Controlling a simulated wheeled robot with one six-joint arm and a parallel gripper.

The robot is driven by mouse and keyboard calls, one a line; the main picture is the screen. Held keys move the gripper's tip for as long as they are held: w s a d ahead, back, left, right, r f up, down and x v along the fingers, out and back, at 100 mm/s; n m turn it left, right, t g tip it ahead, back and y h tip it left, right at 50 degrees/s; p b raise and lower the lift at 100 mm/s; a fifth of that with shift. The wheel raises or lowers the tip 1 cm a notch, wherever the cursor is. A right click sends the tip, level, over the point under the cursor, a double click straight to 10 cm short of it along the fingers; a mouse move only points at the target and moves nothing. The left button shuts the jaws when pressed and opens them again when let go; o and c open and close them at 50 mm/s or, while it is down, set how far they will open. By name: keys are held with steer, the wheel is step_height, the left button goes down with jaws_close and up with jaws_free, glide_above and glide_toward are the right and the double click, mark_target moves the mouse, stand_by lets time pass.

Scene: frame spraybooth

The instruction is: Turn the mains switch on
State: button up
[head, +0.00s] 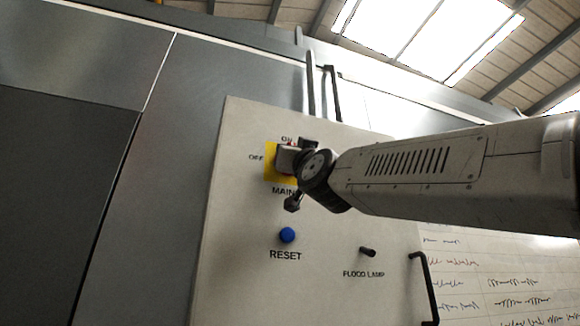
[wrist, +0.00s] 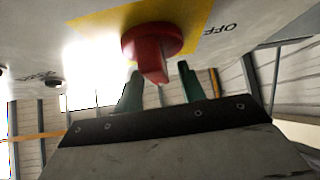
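The mains switch is a red rotary knob (wrist: 152,45) with a raised grip bar, on a yellow plate (wrist: 205,18) marked OFF. In the head view the yellow plate (head: 270,165) shows at the upper left of the pale panel, with ON above, OFF at left and MAINS below. My gripper (head: 290,160) is in front of the switch and hides most of it there. In the wrist view my gripper (wrist: 159,75) has its two green fingers apart, one on each side of the bar's end. I cannot tell whether they touch it, or which mark the knob points to.
The panel (head: 230,270) also carries a blue RESET button (head: 287,235) and a FLOOD LAMP toggle (head: 367,251). A dark handle (head: 425,285) stands out at the lower right, near a written sheet (head: 500,285). A dark rail (head: 333,95) rises above the panel.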

steer(key=shift+w+r, duration=0.15)
steer(key=shift+r, duration=0.05)
jaws_close()
steer(key=shift+m+h, duration=0.9)
jaws_free()
